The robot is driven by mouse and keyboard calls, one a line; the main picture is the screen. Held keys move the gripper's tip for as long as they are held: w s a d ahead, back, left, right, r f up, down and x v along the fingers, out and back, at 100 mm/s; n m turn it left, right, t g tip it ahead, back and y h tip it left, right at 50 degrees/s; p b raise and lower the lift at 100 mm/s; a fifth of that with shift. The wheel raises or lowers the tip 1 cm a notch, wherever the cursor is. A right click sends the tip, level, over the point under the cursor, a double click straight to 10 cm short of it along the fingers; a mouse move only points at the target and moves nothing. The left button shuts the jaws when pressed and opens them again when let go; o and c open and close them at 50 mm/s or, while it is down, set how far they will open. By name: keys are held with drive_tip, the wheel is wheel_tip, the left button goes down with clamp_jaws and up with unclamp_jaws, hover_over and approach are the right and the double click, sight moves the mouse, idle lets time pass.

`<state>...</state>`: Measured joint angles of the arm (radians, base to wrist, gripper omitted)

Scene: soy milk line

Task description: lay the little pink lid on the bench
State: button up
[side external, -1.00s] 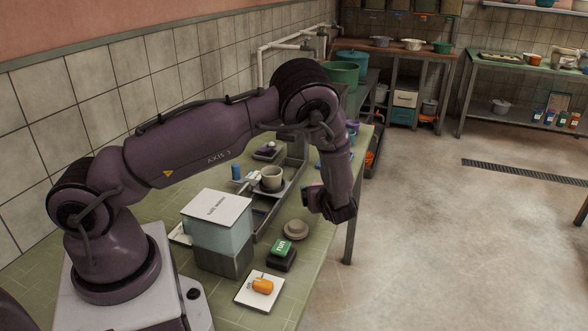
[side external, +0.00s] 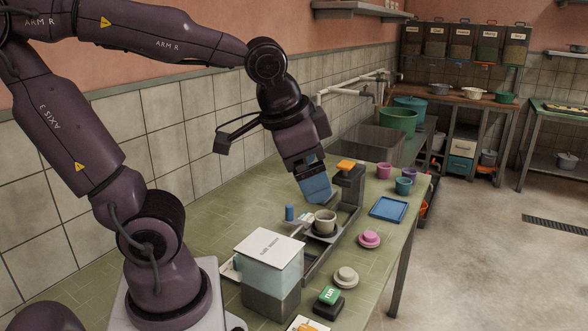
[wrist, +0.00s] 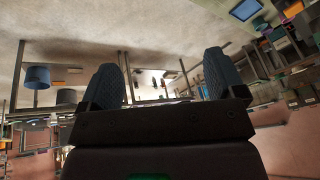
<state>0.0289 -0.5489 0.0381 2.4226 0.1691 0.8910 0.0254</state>
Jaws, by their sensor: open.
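The lid cannot be made out in the wrist view.
A blue mat (side external: 389,208) and several coloured cups are farther back. Bare bench surrounds the pink lid.

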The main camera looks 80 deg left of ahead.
drive_tip(key=s+d, duration=0.1)
drive_tip(key=s+d+r+n+t+h, duration=0.1)
drive_tip(key=s, duration=0.1)
drive_tip(key=shift+d, duration=0.2)
drive_tip(key=shift+r, duration=0.1)
idle(1.6)
